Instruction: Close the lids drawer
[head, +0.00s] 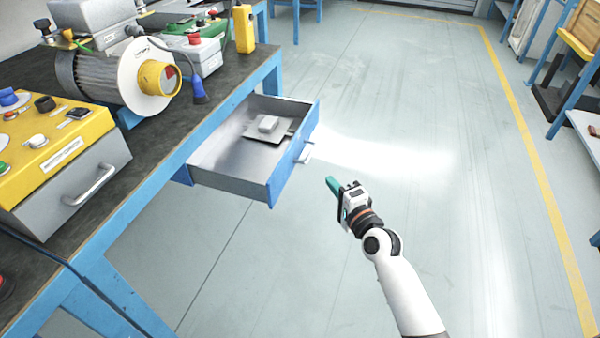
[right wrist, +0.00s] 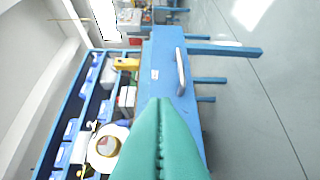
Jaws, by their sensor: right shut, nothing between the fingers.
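The lids drawer (head: 230,181) is pulled out from under the workbench, with a blue front and a pale bar handle (head: 305,152). A small grey lid-like piece on a flat plate (head: 268,125) lies inside it. My right gripper (head: 331,184) is shut and empty, a short way in front of the drawer front, to the right of and below the handle. In the right wrist view its green fingers (right wrist: 160,130) are together, pointing toward the blue drawer front (right wrist: 163,75), with the handle (right wrist: 181,72) right of the fingertips. I cannot tell whether they touch it. My left gripper is not in view.
The dark bench top (head: 165,135) carries a motor blower (head: 105,75), a yellow control box (head: 60,140) and a box with a red button (head: 195,50). Blue bench legs stand below. The floor right of the drawer is clear.

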